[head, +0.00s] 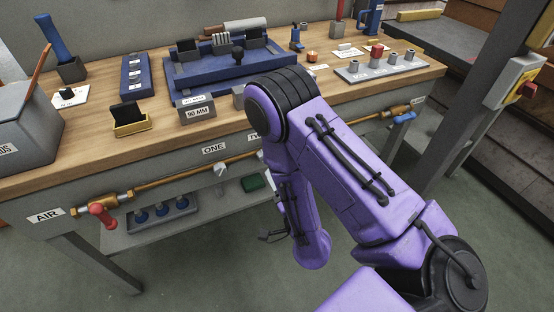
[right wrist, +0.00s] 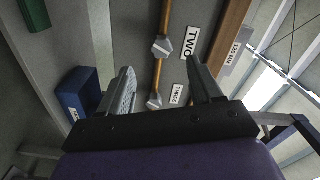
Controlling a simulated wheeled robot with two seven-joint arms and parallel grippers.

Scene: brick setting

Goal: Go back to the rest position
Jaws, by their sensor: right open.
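My right arm's purple forearm crosses the middle of the head view and bends down in front of the workbench (head: 60,172). My right gripper (head: 268,235) hangs below the bench top, mostly hidden behind my arm in the head view. In the right wrist view my right gripper (right wrist: 160,84) is open, with its two fingers wide apart and nothing between them. Beyond the fingers is the grey bench front with a copper pipe (right wrist: 162,50) and labels "TWO" and "THREE". The fingers look apart from it. My left gripper is in neither view.
The pipe along the bench front carries a red-handled valve (head: 103,215) and a blue-handled valve (head: 405,117). A lower shelf holds a grey tray (head: 160,228) and a green box (head: 253,183). A blue fixture (head: 215,72) and small parts cover the bench top. Floor in front is clear.

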